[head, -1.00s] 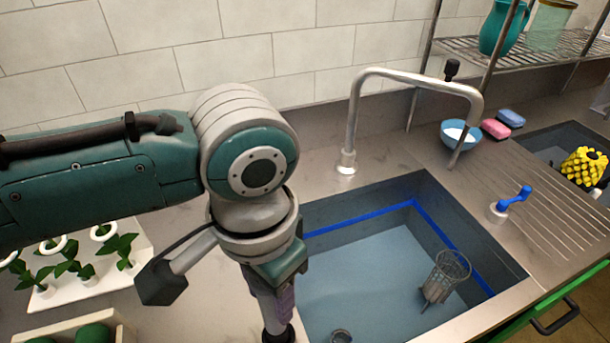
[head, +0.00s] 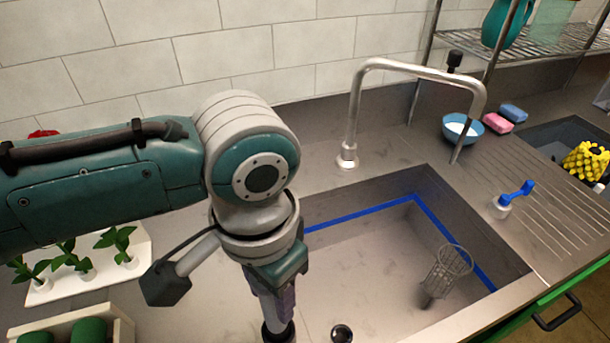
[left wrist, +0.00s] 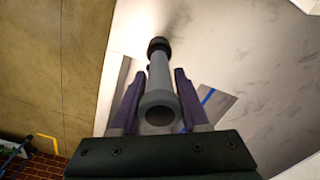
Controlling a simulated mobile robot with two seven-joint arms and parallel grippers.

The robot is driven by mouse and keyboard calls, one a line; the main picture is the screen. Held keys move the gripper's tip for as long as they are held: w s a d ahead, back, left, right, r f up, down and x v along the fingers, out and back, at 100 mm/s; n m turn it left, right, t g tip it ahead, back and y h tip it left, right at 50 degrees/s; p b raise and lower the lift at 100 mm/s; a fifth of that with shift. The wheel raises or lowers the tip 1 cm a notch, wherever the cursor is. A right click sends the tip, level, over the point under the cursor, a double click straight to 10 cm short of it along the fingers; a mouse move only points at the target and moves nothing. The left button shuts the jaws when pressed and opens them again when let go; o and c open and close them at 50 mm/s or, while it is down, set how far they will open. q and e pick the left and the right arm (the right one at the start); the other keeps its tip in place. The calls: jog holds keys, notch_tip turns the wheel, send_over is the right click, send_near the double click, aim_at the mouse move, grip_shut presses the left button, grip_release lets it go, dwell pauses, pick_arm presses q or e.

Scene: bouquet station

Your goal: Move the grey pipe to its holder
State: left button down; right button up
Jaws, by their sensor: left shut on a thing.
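The grey pipe (left wrist: 160,78) is between the two fingers of my left gripper (left wrist: 157,98) in the left wrist view. My left gripper is shut on it. One open end of the pipe faces the wrist camera, and a black piece sits at its far end. In the head view the pipe (head: 270,309) hangs below my left gripper (head: 283,298), at the left edge of the sink, and its lower end is near the picture's bottom edge. I cannot make out a holder for the pipe. My right gripper is not in view.
A white plant tray (head: 75,287) is at the left. A blue bowl (head: 461,129) and sponges (head: 497,123) are at the right.

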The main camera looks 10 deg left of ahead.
pick_arm(q)
jog(key=shift+f, duration=0.1)
jog(key=shift+f+b, duration=0.35)
jog(key=shift+f, duration=0.3)
jog(key=shift+c, duration=1.6)
grip_release()
notch_tip(320, 180, up, 10)
jog(key=shift+p, duration=0.45)
